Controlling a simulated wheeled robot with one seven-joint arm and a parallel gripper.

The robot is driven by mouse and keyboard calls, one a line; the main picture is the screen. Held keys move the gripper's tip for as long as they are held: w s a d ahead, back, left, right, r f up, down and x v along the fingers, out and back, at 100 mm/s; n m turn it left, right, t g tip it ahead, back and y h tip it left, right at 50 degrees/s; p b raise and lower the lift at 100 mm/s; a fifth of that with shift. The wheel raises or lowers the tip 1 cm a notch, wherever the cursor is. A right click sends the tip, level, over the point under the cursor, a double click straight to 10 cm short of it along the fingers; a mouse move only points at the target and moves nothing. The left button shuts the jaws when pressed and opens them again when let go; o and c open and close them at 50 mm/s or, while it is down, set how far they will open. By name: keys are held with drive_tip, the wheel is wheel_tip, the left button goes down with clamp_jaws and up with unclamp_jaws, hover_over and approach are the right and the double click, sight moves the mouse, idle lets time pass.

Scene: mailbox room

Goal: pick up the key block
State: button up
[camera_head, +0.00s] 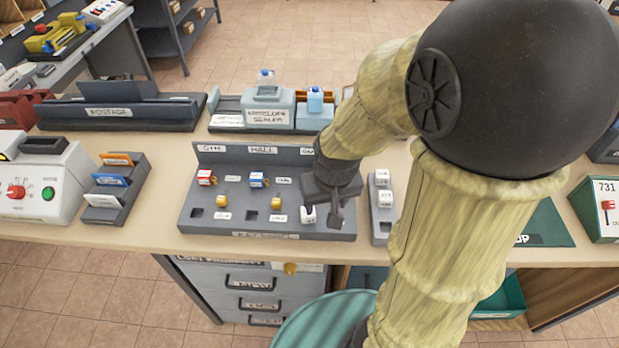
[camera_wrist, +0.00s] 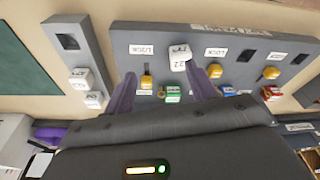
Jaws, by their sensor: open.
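A white block (camera_head: 308,214) with dark lettering stands on the front row of the grey board (camera_head: 190,222). I take it for the key block, but its lettering is hard to read. In the wrist view this white block (camera_wrist: 181,57) is just beyond my fingertips, nearer the right finger. My gripper (camera_head: 333,212) is open over the right part of the board. In the wrist view my gripper (camera_wrist: 163,74) has its two purple fingers spread, with nothing held. Two more white lettered blocks (camera_head: 382,178) stand in the narrow grey rack (camera_head: 380,238) to the right.
Yellow pieces (camera_head: 223,200) and small red (camera_head: 207,177) and blue (camera_head: 258,179) blocks sit on the board. A machine with a green button (camera_head: 48,193) is at left. The label sealer (camera_head: 268,108) stands behind. Bare tabletop (camera_head: 150,220) lies left of the board.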

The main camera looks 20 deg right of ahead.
drive_tip(key=w+r+m+g+p, duration=0.2)
drive_tip(key=w+r+m+p, duration=0.1)
drive_tip(key=w+r+p, duration=0.8)
drive_tip(key=w+p, duration=0.2)
drive_tip(key=shift+r+p, duration=0.15)
drive_tip(key=shift+p, duration=0.15)
drive_tip(key=shift+w, duration=0.1)
wheel_tip(320, 180, down, 12)
drive_tip(key=p, duration=0.2)
drive_tip(key=shift+p, duration=0.35)
drive_tip(key=shift+f, duration=0.2)
drive_tip(key=f+p, duration=0.1)
drive_tip(key=f, duration=0.1)
drive_tip(key=f+p, duration=0.1)
drive_tip(key=f, duration=0.1)
drive_tip(key=shift+s+a+f, duration=0.1)
drive_tip(key=shift+s+f, duration=0.1)
drive_tip(key=shift+f, duration=0.35)
